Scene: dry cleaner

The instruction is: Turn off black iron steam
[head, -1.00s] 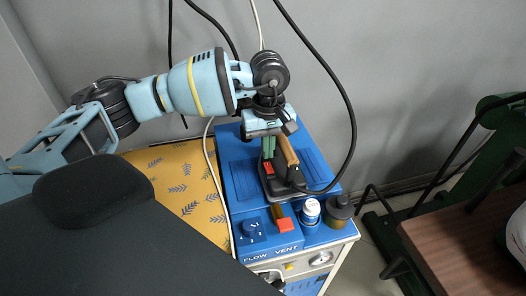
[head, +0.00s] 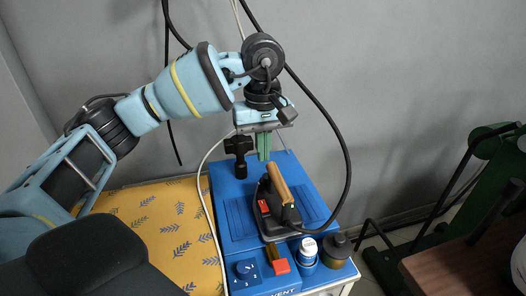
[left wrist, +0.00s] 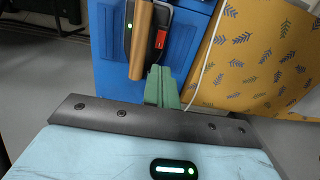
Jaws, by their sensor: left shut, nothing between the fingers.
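The black iron (head: 272,222) stands on the blue top of the steam unit, with a wooden handle (head: 280,188) and a red switch (head: 263,206) on its side. In the left wrist view the handle (left wrist: 140,40) and the red switch (left wrist: 161,40) show close up, with a small green light on the iron's dark body. My left gripper (head: 264,156) has green fingers, is shut and empty, and hangs above and behind the iron, apart from it. Its fingers also show in the left wrist view (left wrist: 162,88). My right gripper is not in view.
The blue unit (head: 235,218) has a dial (head: 245,270), a red-tipped lever (head: 281,267), a white bottle (head: 308,250) and a dark brass container (head: 337,247) at its front. A yellow patterned board (head: 160,215) lies left. Cables hang nearby. A green-framed machine (head: 485,160) stands right.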

